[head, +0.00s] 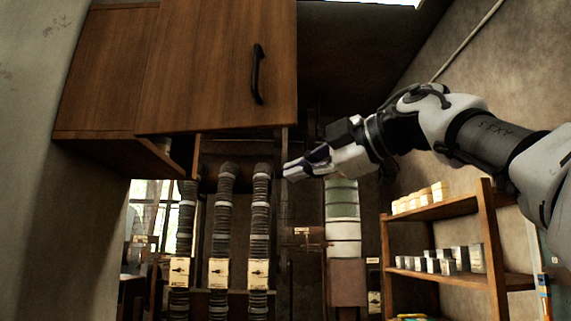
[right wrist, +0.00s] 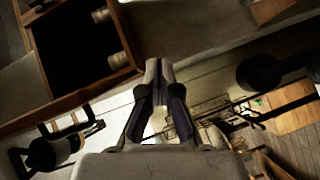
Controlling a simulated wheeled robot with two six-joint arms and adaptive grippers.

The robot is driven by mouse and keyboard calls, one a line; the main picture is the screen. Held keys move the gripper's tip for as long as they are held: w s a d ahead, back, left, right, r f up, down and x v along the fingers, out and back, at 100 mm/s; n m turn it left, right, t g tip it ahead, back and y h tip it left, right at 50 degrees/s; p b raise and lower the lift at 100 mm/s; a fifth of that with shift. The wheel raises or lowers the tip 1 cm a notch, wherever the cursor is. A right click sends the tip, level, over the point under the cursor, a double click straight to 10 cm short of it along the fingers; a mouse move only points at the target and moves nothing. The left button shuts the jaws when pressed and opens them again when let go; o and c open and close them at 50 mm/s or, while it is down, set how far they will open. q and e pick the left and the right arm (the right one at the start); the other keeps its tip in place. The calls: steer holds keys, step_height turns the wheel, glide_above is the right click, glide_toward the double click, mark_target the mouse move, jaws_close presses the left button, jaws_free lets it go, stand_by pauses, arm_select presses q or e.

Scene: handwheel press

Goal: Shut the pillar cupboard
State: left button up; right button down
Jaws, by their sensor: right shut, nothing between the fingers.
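The pillar cupboard (head: 100,80) is brown wood and hangs at the upper left of the head view. Its door (head: 200,70) stands open, with a black bar handle (head: 257,75) near its right edge. In the right wrist view the cupboard's open dark inside (right wrist: 75,50) shows at the upper left, with pale jars (right wrist: 118,60) in it. My right gripper (head: 290,170) is shut and empty, below and right of the door's lower right corner, apart from it. Its closed fingers also show in the right wrist view (right wrist: 158,72). My left gripper is not in view.
A grey pillar (head: 45,220) stands at the left. Several ribbed dark columns with cream switch boxes (head: 220,272) stand below the door. A wooden shelf (head: 440,210) with small boxes is at the right, below my right arm.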

steer(key=s+d+r+t+h+b, duration=0.1)
steer(key=s+d+r+t, duration=0.1)
steer(key=s+r, duration=0.4)
steer(key=s+d+r+t+h+b, duration=0.1)
steer(key=s+d+r+t, duration=0.15)
steer(key=s, duration=0.55)
steer(key=p, duration=0.6)
glide_toward(280, 117)
steer(key=a, duration=0.4)
steer(key=w+p, duration=0.2)
steer(key=w, duration=0.2)
steer(key=shift+w+r+p, duration=0.1)
steer(key=shift+r+p, duration=0.05)
steer(key=shift+p, duration=0.15)
steer(key=shift+w+d+f, duration=0.25)
steer(key=shift+w, duration=0.2)
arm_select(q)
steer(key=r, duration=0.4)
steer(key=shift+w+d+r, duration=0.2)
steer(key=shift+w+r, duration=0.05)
arm_select(e)
steer(key=shift+a, duration=0.15)
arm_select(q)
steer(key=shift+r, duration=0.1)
